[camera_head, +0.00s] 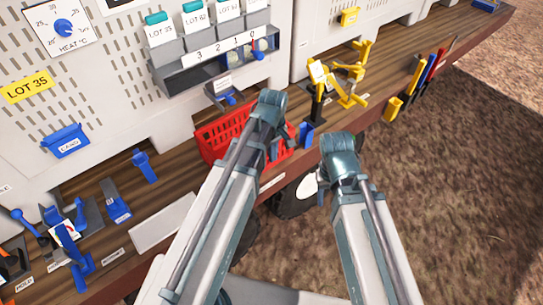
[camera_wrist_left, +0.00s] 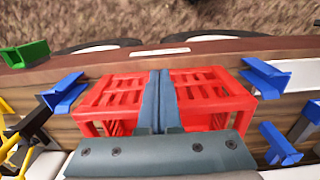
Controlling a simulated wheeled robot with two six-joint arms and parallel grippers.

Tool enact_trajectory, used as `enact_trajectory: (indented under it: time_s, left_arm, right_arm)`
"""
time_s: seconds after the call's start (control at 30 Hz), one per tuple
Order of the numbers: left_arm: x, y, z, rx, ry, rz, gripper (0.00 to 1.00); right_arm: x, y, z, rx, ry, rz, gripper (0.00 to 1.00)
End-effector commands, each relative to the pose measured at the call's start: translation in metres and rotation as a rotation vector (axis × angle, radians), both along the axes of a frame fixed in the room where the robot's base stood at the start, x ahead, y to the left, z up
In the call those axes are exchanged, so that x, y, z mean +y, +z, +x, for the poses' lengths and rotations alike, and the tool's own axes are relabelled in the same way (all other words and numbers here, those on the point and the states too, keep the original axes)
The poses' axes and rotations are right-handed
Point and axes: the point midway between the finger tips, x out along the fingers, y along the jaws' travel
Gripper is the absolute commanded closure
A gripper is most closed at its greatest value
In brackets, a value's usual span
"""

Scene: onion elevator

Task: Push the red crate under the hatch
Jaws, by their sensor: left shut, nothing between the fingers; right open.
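The red crate (camera_head: 215,140) is a slatted open basket on the wooden ledge, below the grey dispenser. It also shows in the left wrist view (camera_wrist_left: 215,92). My left gripper (camera_head: 274,150) is shut and empty. In the left wrist view its closed fingers (camera_wrist_left: 160,95) cover the middle of the crate; whether they touch it cannot be told. A small grey hatch-like part (camera_head: 222,86) with a label and a blue piece sits on the wall above the crate. My right gripper (camera_head: 323,182) is open, right of the crate, near the ledge's front edge; its fingers are mostly hidden.
A blue block (camera_head: 306,135) stands on the ledge just right of the crate. Yellow and black fixtures (camera_head: 350,80) stand further right. Blue levers (camera_head: 144,165) and a white plate (camera_head: 163,222) are to the left. The ledge drops to brown ground in front.

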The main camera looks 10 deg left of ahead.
Motion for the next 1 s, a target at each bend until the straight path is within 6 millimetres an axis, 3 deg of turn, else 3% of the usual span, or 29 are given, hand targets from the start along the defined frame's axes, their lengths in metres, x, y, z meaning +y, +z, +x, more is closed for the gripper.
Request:
enact_trajectory:
  time_s: [0.67, 0.8, 1.0]
  left_arm:
    - [0.0, -0.096, 0.0, 0.0, -0.001, 0.0, 1.0]
    - [0.02, -0.088, 0.018, 0.0, 0.002, 0.0, 1.0]
    - [0.031, -0.087, 0.025, 0.0, -0.001, 0.0, 1.0]
  right_arm:
    - [0.0, -0.096, 0.001, -0.003, 0.001, 0.0, 0.5]
    - [0.0, -0.088, 0.001, -0.003, 0.001, 0.0, 0.5]
    - [0.0, -0.087, 0.001, -0.003, 0.001, 0.0, 0.5]
